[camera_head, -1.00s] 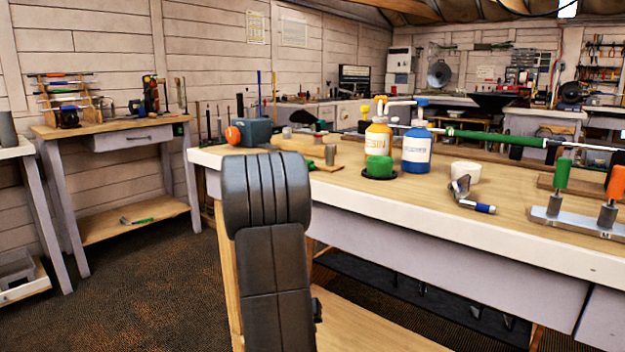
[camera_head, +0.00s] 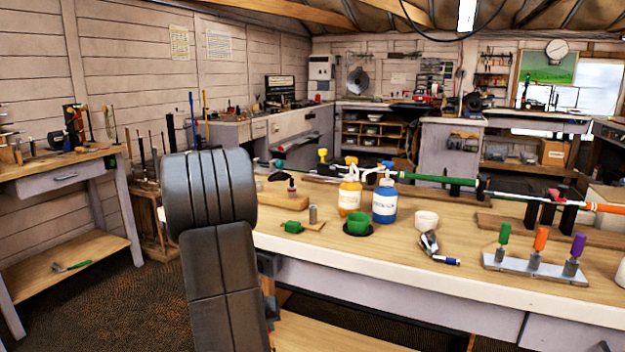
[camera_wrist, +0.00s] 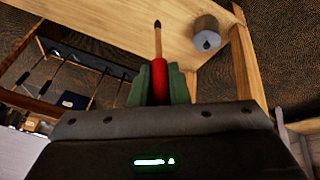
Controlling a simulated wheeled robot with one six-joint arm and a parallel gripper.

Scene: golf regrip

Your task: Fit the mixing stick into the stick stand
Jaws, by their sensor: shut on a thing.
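The mixing stick (camera_wrist: 158,42) has a red handle, a thin wooden shaft and a dark tip. My gripper (camera_wrist: 160,88) is shut on its red handle in the wrist view, and the tip points away from me. A grey cylinder (camera_wrist: 206,32) with a dark hole in its end, probably the stick stand, is to the right of the tip, apart from it. My own arm hides the gripper and stick there.
A metal rack (camera_head: 535,268) with coloured pegs stands at the right.

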